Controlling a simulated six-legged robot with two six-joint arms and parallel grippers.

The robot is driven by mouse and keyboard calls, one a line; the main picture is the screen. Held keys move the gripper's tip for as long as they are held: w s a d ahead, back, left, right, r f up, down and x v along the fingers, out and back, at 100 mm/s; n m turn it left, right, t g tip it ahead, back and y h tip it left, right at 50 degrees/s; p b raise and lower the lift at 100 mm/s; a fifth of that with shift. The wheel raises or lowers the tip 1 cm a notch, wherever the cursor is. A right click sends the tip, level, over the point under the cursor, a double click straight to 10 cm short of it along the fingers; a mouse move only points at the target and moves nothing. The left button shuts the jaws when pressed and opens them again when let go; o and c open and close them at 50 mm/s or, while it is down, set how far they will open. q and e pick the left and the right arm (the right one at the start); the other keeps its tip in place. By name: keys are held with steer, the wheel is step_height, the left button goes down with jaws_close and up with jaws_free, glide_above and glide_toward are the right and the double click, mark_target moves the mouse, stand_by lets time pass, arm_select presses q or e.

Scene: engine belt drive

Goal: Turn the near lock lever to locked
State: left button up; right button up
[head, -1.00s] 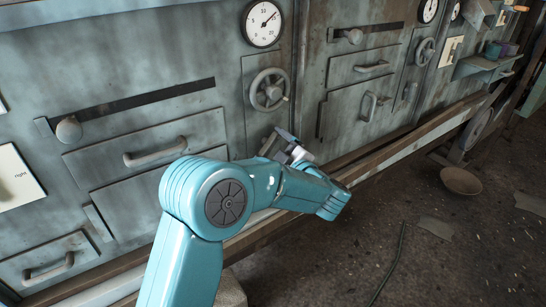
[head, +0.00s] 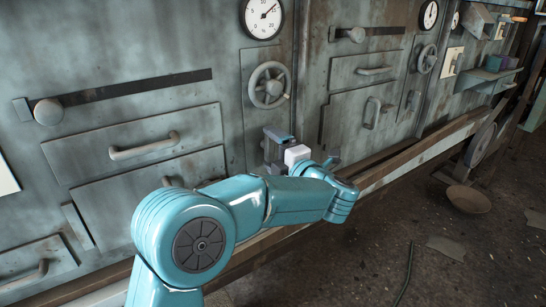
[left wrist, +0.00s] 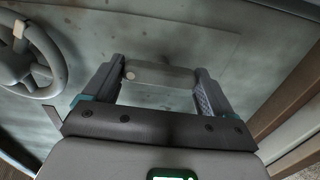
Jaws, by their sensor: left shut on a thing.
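My left gripper (head: 276,150) is at the grey panel, just below the near handwheel (head: 269,85). In the left wrist view its two fingers (left wrist: 161,80) stand on either side of a short grey lever (left wrist: 165,74). The fingers are shut on this lever, which spans the gap between them and has a pale dot near its left end. In the head view my gripper and arm hide the lever. I cannot tell from these frames whether it stands at locked. My right gripper is in neither view.
The near handwheel is close, and also shows at the left of the left wrist view (left wrist: 26,52). A round gauge (head: 262,17) is above it. Drawers with handles (head: 145,146) lie to the left. A wooden rail (head: 425,148) runs along the panel's foot. A bowl (head: 468,199) sits on the floor.

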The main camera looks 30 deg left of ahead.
arm_select(q)
steer(key=shift+d+f, duration=0.1)
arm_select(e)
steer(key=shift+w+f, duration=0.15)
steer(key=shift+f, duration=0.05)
arm_select(q)
steer(key=o, duration=0.8)
steer(key=shift+o, duration=0.2)
steer(key=p+v, duration=0.4)
steer(key=v, duration=1.2)
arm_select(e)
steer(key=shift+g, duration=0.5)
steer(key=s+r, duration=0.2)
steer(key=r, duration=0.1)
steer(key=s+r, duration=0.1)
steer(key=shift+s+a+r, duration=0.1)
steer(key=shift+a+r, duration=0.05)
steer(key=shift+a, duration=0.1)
arm_select(q)
steer(key=shift+s+d, duration=0.1)
steer(key=shift+d, duration=0.05)
